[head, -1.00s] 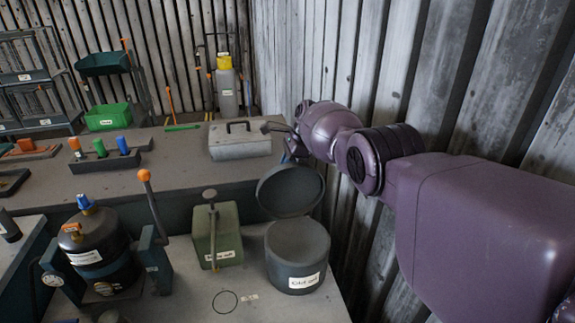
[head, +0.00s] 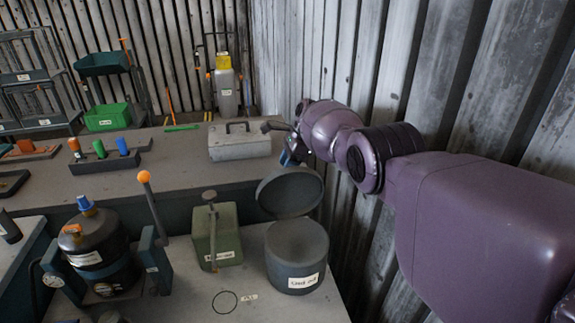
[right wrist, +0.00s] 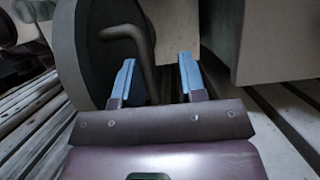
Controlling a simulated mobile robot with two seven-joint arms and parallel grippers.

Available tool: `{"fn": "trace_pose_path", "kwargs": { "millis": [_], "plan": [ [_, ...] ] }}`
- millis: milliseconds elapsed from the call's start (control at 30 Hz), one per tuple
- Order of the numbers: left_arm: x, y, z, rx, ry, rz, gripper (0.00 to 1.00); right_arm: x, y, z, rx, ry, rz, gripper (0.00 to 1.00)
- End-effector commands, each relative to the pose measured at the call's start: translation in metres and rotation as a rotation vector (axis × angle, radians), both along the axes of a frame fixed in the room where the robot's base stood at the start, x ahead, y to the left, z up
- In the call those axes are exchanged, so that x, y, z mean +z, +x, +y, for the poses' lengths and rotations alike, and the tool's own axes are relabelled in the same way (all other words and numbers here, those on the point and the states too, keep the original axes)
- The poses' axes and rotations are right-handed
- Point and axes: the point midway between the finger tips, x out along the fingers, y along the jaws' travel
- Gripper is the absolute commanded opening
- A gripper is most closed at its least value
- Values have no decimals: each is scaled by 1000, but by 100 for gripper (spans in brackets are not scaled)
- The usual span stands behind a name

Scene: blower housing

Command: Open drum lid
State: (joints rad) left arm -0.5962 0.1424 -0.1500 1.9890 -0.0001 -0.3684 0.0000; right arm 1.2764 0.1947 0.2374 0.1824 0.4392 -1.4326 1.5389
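The grey drum (head: 297,262) with a white label stands at the right end of the front bench. Its round dark lid (head: 290,193) is raised and tilted up at the drum's back edge, leaving the top exposed. My right gripper (head: 291,156) is just behind and above the lid. In the right wrist view, my right gripper (right wrist: 157,78) has its two blue fingers apart. The lid (right wrist: 88,55) fills the upper left there, and its bent bar handle (right wrist: 145,50) reaches down toward the gap between the fingers. I cannot tell whether they touch. My left gripper is out of view.
A green box (head: 217,238) with a lever stands left of the drum. A black tank (head: 95,255) is further left. A grey case (head: 240,142) lies on the rear bench. The corrugated wall (head: 365,240) is close on the right.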

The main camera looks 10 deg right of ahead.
Motion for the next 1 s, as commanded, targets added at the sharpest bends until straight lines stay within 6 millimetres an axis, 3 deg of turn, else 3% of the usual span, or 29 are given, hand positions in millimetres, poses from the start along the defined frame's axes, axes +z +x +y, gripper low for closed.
{"fn": "trace_pose_path", "kwargs": {
  "millis": [200,467,667,1000],
  "plan": [
    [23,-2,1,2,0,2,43,28,0,-10,0,0,0,38],
    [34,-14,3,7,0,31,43,47,0,-19,-1,0,3,38],
    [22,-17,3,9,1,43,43,57,1,-24,-1,1,-1,38],
    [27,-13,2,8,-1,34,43,85,-1,-36,-1,0,0,38]
  ]
}}
